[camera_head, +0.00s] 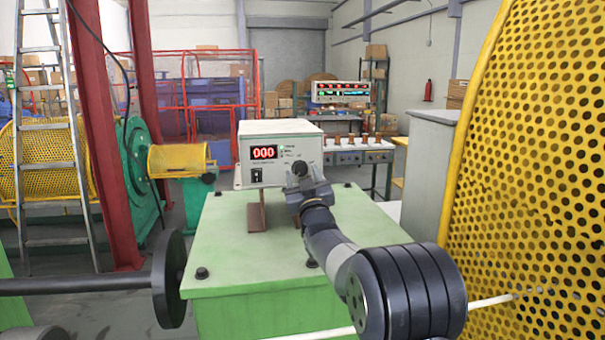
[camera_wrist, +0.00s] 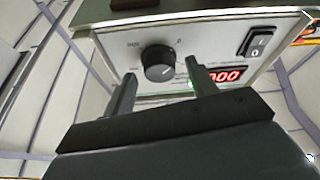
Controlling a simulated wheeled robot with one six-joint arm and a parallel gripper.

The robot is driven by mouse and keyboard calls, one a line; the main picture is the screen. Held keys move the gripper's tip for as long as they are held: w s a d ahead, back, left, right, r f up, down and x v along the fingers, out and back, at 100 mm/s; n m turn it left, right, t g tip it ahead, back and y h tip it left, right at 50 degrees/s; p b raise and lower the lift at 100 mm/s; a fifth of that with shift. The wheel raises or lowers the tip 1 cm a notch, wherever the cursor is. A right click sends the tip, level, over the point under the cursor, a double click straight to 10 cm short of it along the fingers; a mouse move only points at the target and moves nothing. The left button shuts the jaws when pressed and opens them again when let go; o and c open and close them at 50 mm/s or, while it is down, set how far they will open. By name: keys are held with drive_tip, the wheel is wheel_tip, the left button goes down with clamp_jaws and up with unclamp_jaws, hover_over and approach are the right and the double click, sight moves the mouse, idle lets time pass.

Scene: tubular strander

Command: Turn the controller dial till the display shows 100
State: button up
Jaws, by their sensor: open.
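The controller (camera_head: 268,154) is a pale box standing on brown supports on a green cabinet. Its red display (camera_head: 263,152) reads 000; part of it also shows in the wrist view (camera_wrist: 225,76), upside down and partly covered by a finger. The black dial (camera_head: 299,168) is on the right of the front panel. In the wrist view the dial (camera_wrist: 158,63) appears just beyond and between the fingertips, with its pale pointer mark showing. My gripper (camera_wrist: 160,70) is open and empty, facing the panel. In the head view my wrist hides most of the gripper.
The green cabinet top (camera_head: 230,215) is mostly clear. A yellow perforated guard (camera_head: 540,150) stands close on the right, and a black disc on a shaft (camera_head: 169,280) is at left front.

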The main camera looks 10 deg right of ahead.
drive_tip(key=shift+w+r, duration=0.1)
drive_tip(key=shift+w, duration=0.05)
drive_tip(key=c, duration=1)
drive_tip(key=shift+m+b, duration=0.3)
drive_tip(key=shift+b, duration=0.05)
